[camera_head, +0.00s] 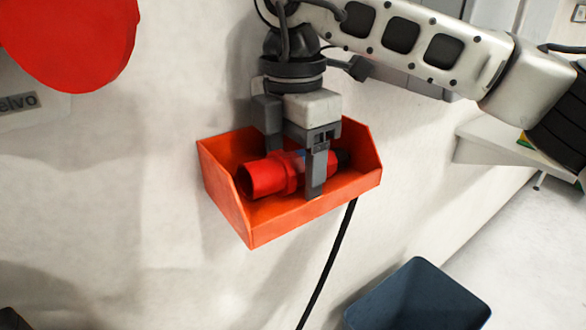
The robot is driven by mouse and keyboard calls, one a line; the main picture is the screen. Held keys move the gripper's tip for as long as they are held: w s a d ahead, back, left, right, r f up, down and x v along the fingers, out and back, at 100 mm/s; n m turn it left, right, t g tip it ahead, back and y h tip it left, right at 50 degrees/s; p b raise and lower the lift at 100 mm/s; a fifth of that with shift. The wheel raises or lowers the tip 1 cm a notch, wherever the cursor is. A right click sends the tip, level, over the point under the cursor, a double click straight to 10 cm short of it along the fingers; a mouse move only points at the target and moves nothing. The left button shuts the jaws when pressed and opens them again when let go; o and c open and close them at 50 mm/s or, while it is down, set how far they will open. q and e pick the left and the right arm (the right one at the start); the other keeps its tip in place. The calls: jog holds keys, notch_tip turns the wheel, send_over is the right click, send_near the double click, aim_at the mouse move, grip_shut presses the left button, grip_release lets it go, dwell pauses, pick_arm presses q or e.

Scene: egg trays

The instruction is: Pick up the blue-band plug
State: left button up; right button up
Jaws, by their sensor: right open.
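The plug (264,177) lies on its side in an orange open-front bin (262,219) on the wall. Its red round end points left, and a small blue patch shows near its middle. Its dark rear end is at the right. My right gripper (292,172) reaches down into the bin from above, its fingers on either side of the plug's middle. It is open; the near finger hides part of the plug, and I cannot tell whether either finger touches it. My left gripper is not in view.
A black cable (327,262) hangs below the bin. A dark blue container (420,298) stands at the lower right. A large red round object (72,40) is at the upper left. A white ledge (500,146) juts out at the right.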

jog(key=shift+r, duration=0.1)
jog(key=c, duration=1.2)
